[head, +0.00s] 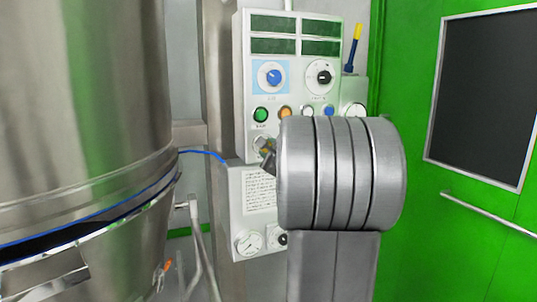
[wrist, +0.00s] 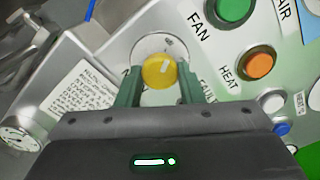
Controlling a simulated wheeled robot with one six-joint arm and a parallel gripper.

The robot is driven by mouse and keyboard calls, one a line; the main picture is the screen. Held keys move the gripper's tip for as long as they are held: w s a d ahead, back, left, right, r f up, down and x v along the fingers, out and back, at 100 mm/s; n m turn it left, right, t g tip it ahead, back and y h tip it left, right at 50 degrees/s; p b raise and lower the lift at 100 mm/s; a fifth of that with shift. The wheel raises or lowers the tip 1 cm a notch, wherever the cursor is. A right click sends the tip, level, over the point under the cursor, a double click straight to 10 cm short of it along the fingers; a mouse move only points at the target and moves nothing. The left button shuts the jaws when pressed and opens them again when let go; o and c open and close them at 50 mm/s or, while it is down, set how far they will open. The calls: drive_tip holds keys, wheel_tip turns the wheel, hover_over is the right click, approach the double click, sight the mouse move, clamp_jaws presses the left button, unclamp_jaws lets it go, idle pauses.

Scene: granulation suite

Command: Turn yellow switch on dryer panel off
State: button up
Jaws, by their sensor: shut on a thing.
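The dryer panel (head: 243,90) is a pale upright board with displays, knobs and buttons. The yellow switch (wrist: 158,72) is a round knob on a pale round plate, low on the panel. A white mark on it points up and slightly right in the wrist view. My gripper (wrist: 160,88) is shut on the yellow switch, with one green finger on each side of it. In the head view my gripper (head: 268,160) reaches the panel's lower left, and my grey arm hides much of that area.
A green FAN button (wrist: 232,8) and an orange HEAT button (wrist: 259,63) sit close beside the switch. A blue knob (head: 273,77) and a black knob (head: 323,77) are above. A large steel vessel (head: 85,100) stands left; a green door (head: 480,215) is right.

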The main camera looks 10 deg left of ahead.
idle(0.5)
drive_tip(key=o, duration=1)
drive_tip(key=v, duration=1.3)
drive_tip(key=shift+s+d+b, duration=0.25)
drive_tip(key=shift+s+b, duration=0.1)
drive_tip(key=shift+b, duration=0.05)
drive_tip(key=x, duration=1.4)
drive_tip(key=shift+p, duration=0.45)
drive_tip(key=shift+s+d, duration=0.1)
drive_tip(key=shift+s, duration=0.05)
